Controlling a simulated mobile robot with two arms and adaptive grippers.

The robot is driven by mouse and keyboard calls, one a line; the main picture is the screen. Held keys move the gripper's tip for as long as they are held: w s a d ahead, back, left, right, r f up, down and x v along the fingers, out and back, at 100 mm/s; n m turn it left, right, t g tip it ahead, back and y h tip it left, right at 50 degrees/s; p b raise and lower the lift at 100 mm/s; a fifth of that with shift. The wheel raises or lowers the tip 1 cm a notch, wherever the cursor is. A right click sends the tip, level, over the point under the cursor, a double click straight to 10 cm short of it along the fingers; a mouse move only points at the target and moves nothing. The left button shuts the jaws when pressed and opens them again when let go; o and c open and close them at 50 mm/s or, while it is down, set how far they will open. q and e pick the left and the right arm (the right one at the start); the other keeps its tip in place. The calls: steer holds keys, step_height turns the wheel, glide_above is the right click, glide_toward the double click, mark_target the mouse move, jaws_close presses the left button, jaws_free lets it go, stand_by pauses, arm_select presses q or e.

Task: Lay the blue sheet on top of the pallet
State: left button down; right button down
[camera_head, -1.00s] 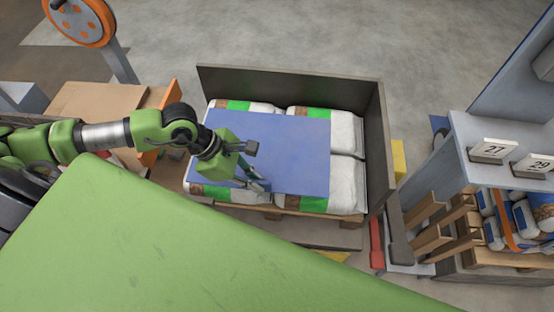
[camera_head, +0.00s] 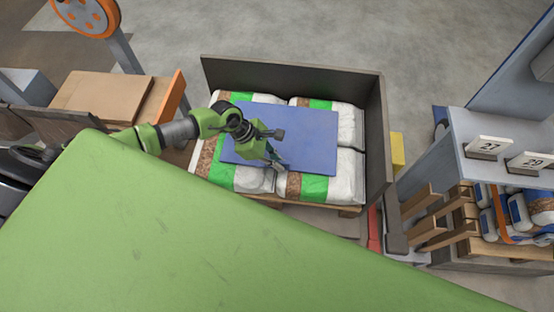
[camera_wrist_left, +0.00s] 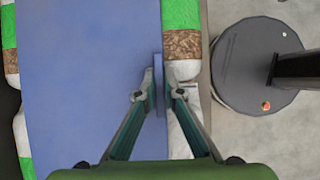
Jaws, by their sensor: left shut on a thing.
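The blue sheet (camera_head: 305,135) lies flat over the bags on the pallet, leaving white, green and brown bag ends bare along the near side. My left gripper (camera_head: 275,163) is at the sheet's near edge, shut on it. In the left wrist view the two fingertips (camera_wrist_left: 159,92) pinch a raised blue lip of the sheet (camera_wrist_left: 90,85). The pallet (camera_head: 345,210) shows as a wooden edge under the bags (camera_head: 345,185). My right gripper is in neither view.
Dark panels (camera_head: 290,80) stand along the back and right of the pallet. A table with a brown board (camera_head: 100,97) is at left. A shelf with number cards (camera_head: 487,147) is at right. A round dark base (camera_wrist_left: 258,65) stands on the floor beside the bags.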

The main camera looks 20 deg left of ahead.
arm_select(q)
steer(key=shift+f, duration=0.2)
steer(key=c, duration=2.2)
jaws_free()
steer(key=shift+o, duration=0.2)
steer(key=b+v, duration=0.3)
steer(key=v, duration=0.9)
steer(key=shift+d, duration=0.15)
